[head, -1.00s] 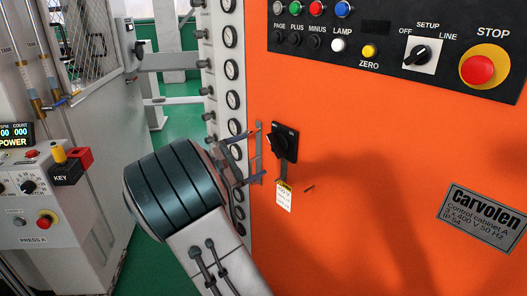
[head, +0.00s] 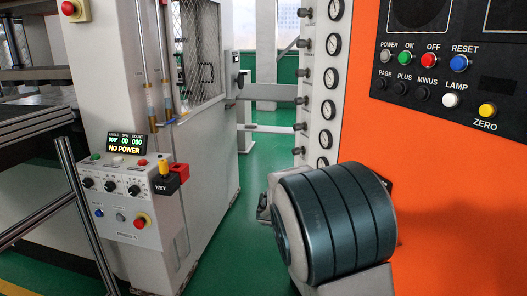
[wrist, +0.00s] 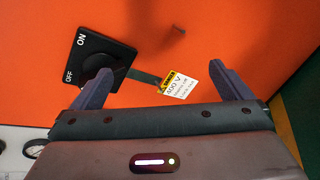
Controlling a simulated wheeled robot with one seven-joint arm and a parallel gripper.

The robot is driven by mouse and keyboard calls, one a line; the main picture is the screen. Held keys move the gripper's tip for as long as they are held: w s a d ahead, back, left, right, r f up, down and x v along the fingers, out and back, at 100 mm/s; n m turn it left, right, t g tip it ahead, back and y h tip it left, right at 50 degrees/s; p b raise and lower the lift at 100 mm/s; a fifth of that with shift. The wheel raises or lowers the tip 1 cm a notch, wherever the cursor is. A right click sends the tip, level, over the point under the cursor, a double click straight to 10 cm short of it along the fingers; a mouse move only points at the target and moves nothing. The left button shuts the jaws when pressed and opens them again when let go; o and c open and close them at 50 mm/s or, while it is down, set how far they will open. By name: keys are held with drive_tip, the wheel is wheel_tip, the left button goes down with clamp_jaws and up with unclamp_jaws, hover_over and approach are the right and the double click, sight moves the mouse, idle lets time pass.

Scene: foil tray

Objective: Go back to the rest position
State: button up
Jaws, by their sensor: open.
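My gripper (wrist: 162,68) is open and empty in the wrist view, its two dark fingers spread in front of the orange cabinet (wrist: 220,25). The black rotary switch (wrist: 97,50), marked ON and OFF, is just beyond the left finger, which covers its lower edge. I cannot tell whether they touch. A white and yellow 400 V tag (wrist: 178,92) hangs between the fingers. In the head view my dark, banded arm joint fills the lower middle right, and the gripper and switch are not visible.
A grey press with a control box (head: 140,205) stands at left, its display (head: 127,144) reading NO POWER. A yellow key switch (head: 165,170) sits on it. Gauges (head: 328,108) line the cabinet's edge. Green floor (head: 225,215) is clear between press and cabinet.

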drive_tip(key=s+a+m+g+y+p, duration=0.1)
drive_tip(key=s+m+g+y+p, duration=0.15)
drive_tip(key=s+m+y, duration=0.7)
drive_tip(key=s+a+r+t+y+p, duration=0.3)
drive_tip(key=s+a, duration=0.6)
drive_tip(key=s, duration=0.4)
drive_tip(key=shift+s+r+y+p, duration=0.3)
drive_tip(key=shift+y+p, duration=0.15)
drive_tip(key=shift+y, duration=0.1)
